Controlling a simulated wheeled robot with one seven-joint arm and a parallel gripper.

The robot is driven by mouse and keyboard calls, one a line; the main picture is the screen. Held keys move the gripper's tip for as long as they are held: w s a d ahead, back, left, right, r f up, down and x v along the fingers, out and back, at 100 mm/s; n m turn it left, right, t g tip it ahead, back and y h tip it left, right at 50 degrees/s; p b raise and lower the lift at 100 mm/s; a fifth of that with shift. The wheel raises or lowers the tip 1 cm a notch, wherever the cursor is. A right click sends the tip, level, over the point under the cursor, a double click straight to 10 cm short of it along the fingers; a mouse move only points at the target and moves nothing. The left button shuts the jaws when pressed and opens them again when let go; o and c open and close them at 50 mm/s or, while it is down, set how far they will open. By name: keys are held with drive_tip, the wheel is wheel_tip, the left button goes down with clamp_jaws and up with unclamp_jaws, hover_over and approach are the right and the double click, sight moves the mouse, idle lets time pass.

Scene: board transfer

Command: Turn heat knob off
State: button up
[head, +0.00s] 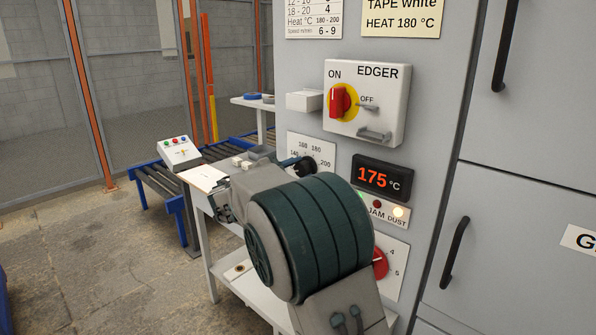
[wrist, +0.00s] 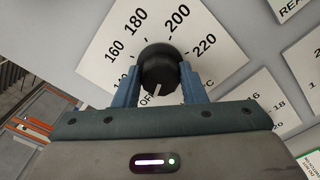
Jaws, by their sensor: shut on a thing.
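The black heat knob (wrist: 160,62) sits on a white dial plate (wrist: 100,60) marked 160, 180, 200 and 220, with OFF at the lower edge. In the wrist view its white pointer line points down, close to the partly hidden OFF label. My gripper (wrist: 160,75) is shut on the knob, with one blue finger on each side. In the head view, the knob (head: 307,166) shows at the fingertips, and my arm hides part of the dial plate (head: 318,147).
The red EDGER switch (head: 340,101) above stands at ON. The display (head: 382,177) reads 175 °C, with a lit DUST lamp (head: 398,211) below. Another red knob (head: 381,263) is partly behind my arm. A roller conveyor (head: 165,185) stands at left.

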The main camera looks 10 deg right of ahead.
drive_tip(key=o, duration=1)
drive_tip(key=shift+a, duration=0.1)
drive_tip(key=b+v, duration=0.1)
drive_tip(key=v, duration=1.2)
drive_tip(key=shift+s+a, duration=0.25)
drive_tip(key=shift+a, duration=0.1)
drive_tip(key=shift+d, duration=0.1)
